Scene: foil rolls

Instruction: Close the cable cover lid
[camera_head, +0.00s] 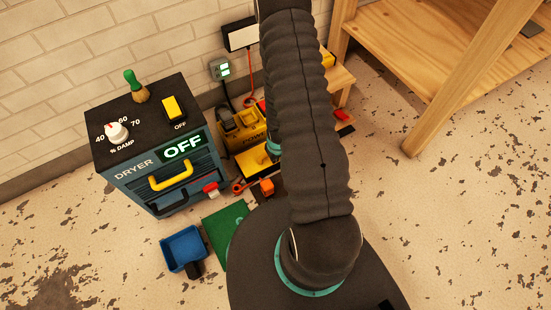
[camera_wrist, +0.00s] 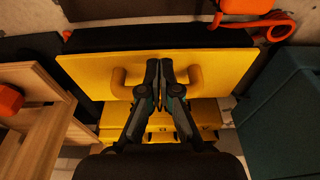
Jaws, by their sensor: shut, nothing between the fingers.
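The cable cover lid looks like a flat yellow panel with a raised yellow handle. It spans the middle of the wrist view (camera_wrist: 90,68) and appears open, in front of the yellow box marked POWER (camera_head: 240,137). In the head view the lid (camera_head: 252,160) is partly covered by my arm. My gripper (camera_wrist: 160,70) is shut and empty, with its fingertips over the middle of the handle. Whether they touch it, I cannot tell. The gripper is hidden behind my arm in the head view.
The dryer (camera_head: 155,172) stands left of the box, with a blue scoop (camera_head: 183,249) and a green mat (camera_head: 221,232) before it. A wooden bench (camera_head: 340,78) is close on the right. An orange cord (camera_wrist: 272,27) lies near the lid.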

